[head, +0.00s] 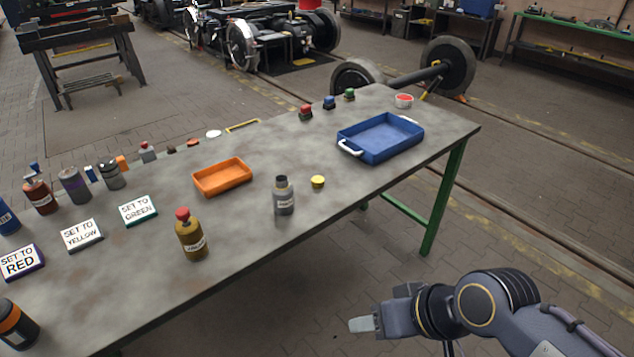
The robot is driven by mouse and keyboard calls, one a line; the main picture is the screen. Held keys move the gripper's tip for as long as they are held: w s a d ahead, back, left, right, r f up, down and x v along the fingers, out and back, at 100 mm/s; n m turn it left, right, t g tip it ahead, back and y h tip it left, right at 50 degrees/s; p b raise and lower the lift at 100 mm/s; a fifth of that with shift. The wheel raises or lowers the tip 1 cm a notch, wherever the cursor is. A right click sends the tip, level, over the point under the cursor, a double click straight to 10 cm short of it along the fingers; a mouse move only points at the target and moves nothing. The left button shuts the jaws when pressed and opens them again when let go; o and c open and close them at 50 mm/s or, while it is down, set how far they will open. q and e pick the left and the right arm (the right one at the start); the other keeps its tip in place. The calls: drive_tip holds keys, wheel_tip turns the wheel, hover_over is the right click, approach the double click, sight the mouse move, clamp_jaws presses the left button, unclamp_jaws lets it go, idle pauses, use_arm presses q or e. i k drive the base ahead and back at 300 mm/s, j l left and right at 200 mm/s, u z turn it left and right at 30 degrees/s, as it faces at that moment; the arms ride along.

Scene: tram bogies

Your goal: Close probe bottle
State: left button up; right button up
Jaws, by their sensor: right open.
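A grey bottle (284,199) with a dark neck and a white label stands upright near the table's front edge, with no coloured cap on it. A small yellow cap (317,182) lies on the table just to its right, apart from it. A yellow-brown bottle (192,239) with a red cap stands further left. The labels are too small to read, so I cannot tell which is the probe bottle. My right gripper (364,324) is open and empty, off the table's front edge at lower right. My left gripper is not in view.
On the table (400,182) are an orange tray (222,177), a blue tray (380,139) with white handles, and several bottles at left. Signs reading SET TO RED (21,263), YELLOW (82,234) and GREEN (138,210) lie there. Table surface right of the yellow cap is clear.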

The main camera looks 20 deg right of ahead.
sight(283, 192)
drive_tip(key=i+l, duration=0.65)
drive_tip(key=i, duration=0.15)
drive_tip(key=l+z, duration=0.05)
